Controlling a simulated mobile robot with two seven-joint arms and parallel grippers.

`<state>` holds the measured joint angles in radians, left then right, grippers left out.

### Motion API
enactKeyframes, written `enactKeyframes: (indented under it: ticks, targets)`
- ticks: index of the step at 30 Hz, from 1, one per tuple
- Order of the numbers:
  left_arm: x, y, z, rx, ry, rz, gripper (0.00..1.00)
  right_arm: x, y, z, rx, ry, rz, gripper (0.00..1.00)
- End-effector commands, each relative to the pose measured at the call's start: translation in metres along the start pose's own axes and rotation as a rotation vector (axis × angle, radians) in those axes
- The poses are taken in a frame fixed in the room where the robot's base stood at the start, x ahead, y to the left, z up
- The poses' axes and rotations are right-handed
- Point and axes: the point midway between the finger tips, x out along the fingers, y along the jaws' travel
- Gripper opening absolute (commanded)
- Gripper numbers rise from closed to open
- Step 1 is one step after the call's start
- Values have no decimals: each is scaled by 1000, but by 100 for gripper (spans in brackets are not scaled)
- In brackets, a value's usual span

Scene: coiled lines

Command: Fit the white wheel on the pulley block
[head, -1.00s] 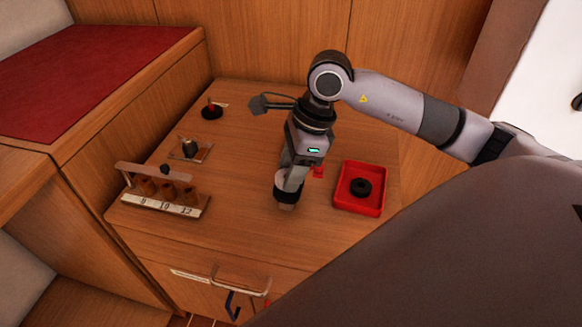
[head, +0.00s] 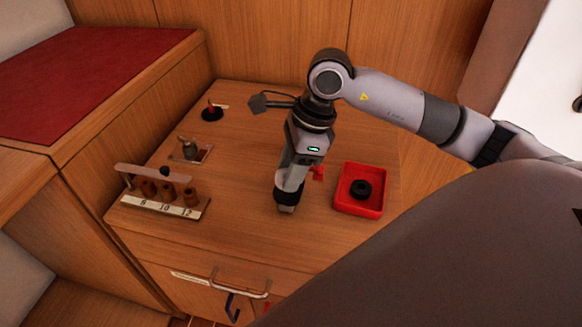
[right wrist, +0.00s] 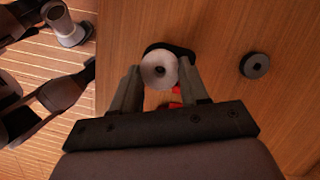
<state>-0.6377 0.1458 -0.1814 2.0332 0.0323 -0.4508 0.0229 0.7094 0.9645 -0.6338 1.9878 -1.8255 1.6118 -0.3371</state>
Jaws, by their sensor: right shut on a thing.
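The white wheel (right wrist: 158,69) shows in the right wrist view between the fingers of my right gripper (right wrist: 160,85), which is shut on it. A dark rounded part (right wrist: 178,50) shows just behind the wheel; I cannot tell whether they touch. In the head view my right gripper (head: 287,203) points down low over the middle of the table and hides the wheel. A small grey metal fitting (head: 190,150) stands on a plate at the left; I cannot tell whether it is the pulley block. My left gripper is not in view.
A red tray (head: 341,204) with a black ring (head: 361,189) stands right of the gripper. A small red part (head: 318,173) is beside the gripper. At the left are a wooden rack (head: 155,173) with brown cylinders and a red-topped post on a black base (head: 212,113).

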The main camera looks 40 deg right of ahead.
Motion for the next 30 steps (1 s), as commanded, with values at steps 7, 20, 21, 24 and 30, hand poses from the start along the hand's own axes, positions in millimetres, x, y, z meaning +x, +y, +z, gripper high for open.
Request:
enactKeyframes:
  ticks: [7,20,21,24,30]
  targets:
    - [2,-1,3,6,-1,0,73,1,0,0,0,0,-1,15]
    - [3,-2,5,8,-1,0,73,2,0,-1,0,0,0,15]
    - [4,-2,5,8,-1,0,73,4,0,-1,0,0,0,15]
    - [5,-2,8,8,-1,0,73,7,0,-2,0,0,0,15]
    - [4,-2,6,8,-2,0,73,3,0,-1,0,0,0,15]
